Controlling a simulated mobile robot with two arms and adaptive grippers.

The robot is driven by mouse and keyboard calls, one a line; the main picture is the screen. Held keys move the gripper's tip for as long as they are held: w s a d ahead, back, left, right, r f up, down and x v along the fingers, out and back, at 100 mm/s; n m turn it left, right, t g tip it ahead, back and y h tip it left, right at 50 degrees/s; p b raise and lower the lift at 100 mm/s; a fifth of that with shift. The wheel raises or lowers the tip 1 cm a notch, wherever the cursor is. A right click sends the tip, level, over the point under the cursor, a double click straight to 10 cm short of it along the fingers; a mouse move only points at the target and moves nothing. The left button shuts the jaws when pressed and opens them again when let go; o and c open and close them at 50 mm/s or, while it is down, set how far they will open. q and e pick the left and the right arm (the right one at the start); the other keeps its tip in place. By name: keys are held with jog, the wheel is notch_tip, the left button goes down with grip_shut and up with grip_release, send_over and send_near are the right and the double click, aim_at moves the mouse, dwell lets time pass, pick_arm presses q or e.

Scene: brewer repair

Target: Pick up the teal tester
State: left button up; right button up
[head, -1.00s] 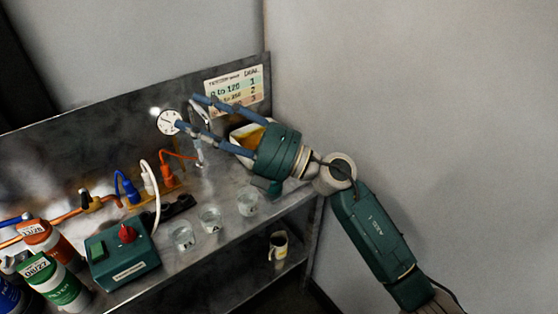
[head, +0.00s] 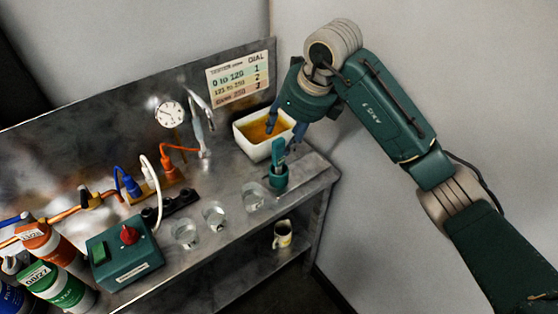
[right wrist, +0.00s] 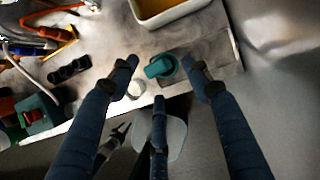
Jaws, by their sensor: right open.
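The teal tester (head: 278,154) stands upright in a small dark teal holder (head: 278,179) near the right end of the metal bench. In the right wrist view the tester (right wrist: 161,67) is seen from above, between the spread fingertips. My right gripper (head: 285,132) is open and points down, its blue fingers above and just behind the tester in the head view. It appears apart from the tester, and nothing is held. My left gripper is not in view.
A white tub of amber liquid (head: 250,141) stands just behind the holder. Several clear glasses (head: 254,197) line the front edge to its left. A teal box with a red knob (head: 124,255), a dial gauge (head: 170,114) and coloured plugs are further left. A mug (head: 282,235) sits on the lower shelf.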

aim_at(281, 142)
jog(key=x, duration=0.1)
jog(key=p+x, duration=0.1)
jog(key=x, duration=0.1)
jog(key=p+x, duration=0.1)
jog(key=x, duration=0.1)
jog(key=shift+s+a, duration=0.25)
jog(key=shift+w+f, duration=0.15)
jog(key=shift+f, duration=0.2)
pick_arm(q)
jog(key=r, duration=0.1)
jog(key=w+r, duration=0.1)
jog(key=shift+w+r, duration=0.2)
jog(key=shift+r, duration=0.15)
pick_arm(e)
jog(key=shift+c, duration=0.5)
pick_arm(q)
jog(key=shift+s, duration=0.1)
pick_arm(e)
grip_shut()
